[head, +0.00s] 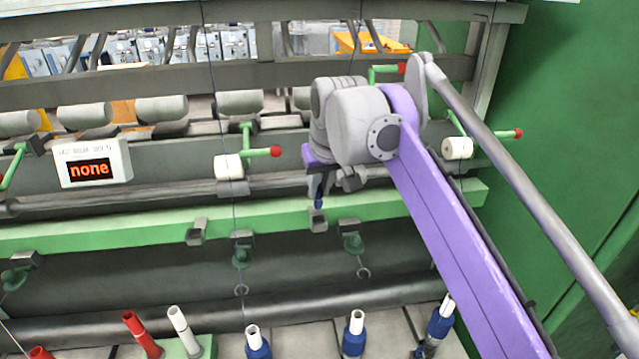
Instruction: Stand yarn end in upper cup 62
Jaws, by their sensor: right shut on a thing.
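My right gripper (319,184) hangs down in front of the machine's roller beam, above the green rail. It is shut on a small upright dark-blue piece, which I take for the yarn end (318,202). The jaws are small and partly shaded under the wrist. Upper cup 62 cannot be picked out, as no number is readable on the parts. My left gripper is out of view.
A display box (92,165) reads "none". Red-tipped green levers (262,152) stick out by white rollers. Blue-based bobbins (354,335) stand below, with red and white tubes (183,330) at left. A green wall (570,130) closes the right side.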

